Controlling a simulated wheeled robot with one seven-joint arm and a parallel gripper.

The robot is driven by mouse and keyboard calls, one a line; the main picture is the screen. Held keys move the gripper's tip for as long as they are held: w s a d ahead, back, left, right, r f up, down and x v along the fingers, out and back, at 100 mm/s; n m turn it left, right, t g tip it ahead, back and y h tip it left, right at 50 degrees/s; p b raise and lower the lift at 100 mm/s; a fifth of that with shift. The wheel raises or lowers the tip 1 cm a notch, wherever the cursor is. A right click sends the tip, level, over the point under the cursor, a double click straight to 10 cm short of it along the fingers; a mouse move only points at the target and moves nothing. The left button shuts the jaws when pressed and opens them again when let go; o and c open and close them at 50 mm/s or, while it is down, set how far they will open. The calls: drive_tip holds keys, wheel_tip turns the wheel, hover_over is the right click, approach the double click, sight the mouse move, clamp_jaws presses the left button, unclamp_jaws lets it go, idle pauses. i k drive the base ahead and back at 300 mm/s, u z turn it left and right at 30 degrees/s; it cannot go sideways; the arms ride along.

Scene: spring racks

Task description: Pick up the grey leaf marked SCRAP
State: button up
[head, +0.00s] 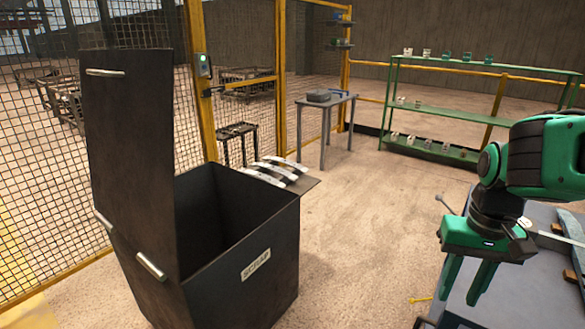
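My gripper (459,296) is green and hangs at the lower right, fingers pointing down and apart, with nothing visible between them. It is over or beside the left end of a blue-grey table (497,310). The word SCRAP shows on a label (256,264) on a black bin (272,245).
The bin's tall lid (127,150) stands open at the left. Behind the bin, pale and dark strips (275,172) lie on a low surface. A yellow-framed mesh fence (235,85), a small grey table (327,101) and a green shelf (440,105) stand farther back.

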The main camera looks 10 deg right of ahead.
sight(262, 177)
drive_tip(key=z, duration=0.05)
drive_tip(key=i, duration=1.2)
drive_tip(key=u, duration=0.15)
